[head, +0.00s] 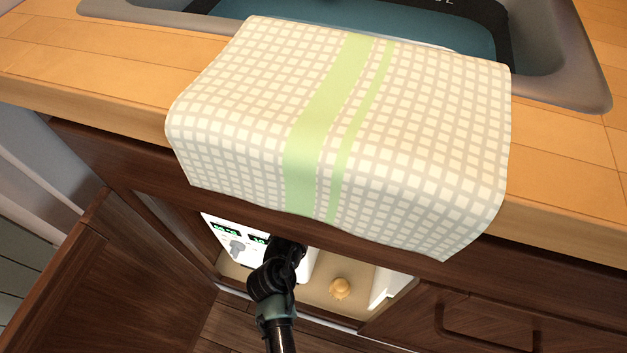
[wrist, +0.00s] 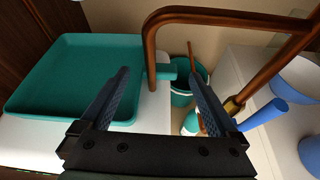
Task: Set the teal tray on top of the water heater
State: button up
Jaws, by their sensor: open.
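The teal tray (wrist: 75,75), shallow with raised edges, lies at the left of the wrist view and appears to rest on a white top (wrist: 155,105). A teal tab reaches right from its side, behind a copper pipe. My gripper (wrist: 158,76) is open and empty, its left finger overlapping the tray's right edge in view; contact cannot be told. In the head view, my arm reaches into the cabinet, where the gripper is hidden. A white unit with displays (head: 232,238), probably the water heater, stands inside; I cannot tell which white top in the wrist view is its.
A copper pipe (wrist: 151,50) bends close by the fingers. A teal bucket (wrist: 182,95) stands behind. Blue items (wrist: 265,113) and a white top (wrist: 250,75) are at right. A checked towel (head: 340,130) hangs over the counter; a cabinet door (head: 120,280) stands open; a round knob-like object (head: 340,288) sits inside.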

jog(key=p+v, duration=0.1)
jog(key=v, duration=0.3)
jog(key=shift+s, duration=0.1)
jog(key=shift+a, duration=0.1)
jog(key=shift+s, duration=0.1)
dwell(0.3)
